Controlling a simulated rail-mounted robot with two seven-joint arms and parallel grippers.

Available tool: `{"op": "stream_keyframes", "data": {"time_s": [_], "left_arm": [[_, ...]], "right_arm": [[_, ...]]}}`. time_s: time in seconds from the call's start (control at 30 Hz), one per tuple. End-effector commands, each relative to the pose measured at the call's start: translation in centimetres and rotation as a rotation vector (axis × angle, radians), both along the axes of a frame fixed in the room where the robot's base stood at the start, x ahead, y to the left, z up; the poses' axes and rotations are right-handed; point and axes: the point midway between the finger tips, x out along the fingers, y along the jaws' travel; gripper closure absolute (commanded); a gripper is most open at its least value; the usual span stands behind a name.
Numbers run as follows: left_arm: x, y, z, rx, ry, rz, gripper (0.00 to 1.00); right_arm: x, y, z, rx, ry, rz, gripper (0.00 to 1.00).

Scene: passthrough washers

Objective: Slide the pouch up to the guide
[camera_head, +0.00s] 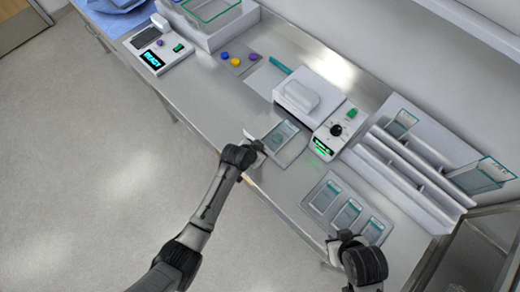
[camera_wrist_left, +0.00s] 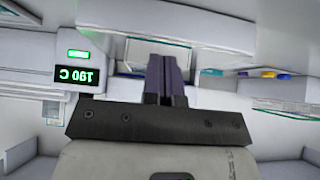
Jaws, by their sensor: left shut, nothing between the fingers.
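A clear pouch with a teal outline (camera_head: 279,136) lies flat on a grey plate (camera_head: 291,153) in front of the white sealer (camera_head: 310,96). A teal strip (camera_head: 281,65) lies beside the sealer on its left; I cannot tell whether this is the guide. My left gripper (camera_head: 259,152) is at the pouch's near-left side, shut and empty; I cannot tell if it touches the pouch. Its dark fingers, closed together, show in the left wrist view (camera_wrist_left: 166,78). My right gripper (camera_head: 333,246) is beside the pouch tray at lower right; its fingers are too unclear to judge.
The sealer's control box (camera_head: 338,130) stands to its right. A tray (camera_head: 313,211) with 3 pouches lies at lower right, below a white slotted rack (camera_head: 405,165). A device with a lit display (camera_head: 155,58) and a plate with coloured knobs (camera_head: 237,68) are at upper left.

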Motion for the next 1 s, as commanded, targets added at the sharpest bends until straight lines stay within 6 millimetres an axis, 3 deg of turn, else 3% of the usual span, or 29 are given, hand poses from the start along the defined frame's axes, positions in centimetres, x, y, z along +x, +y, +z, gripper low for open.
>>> {"op": "stream_keyframes", "data": {"time_s": [0.2,1.0], "left_arm": [[0.1,0.0,-1.1,0.0,-0.002,0.0,1.0],[1.2,-1.1,-1.2,0.0,0.0,0.0,1.0]], "right_arm": [[0.0,-0.2,-0.6,-0.005,-0.001,0.003,0.73],[0.0,0.2,-1.3,0.006,-0.002,-0.005,0.73]]}}
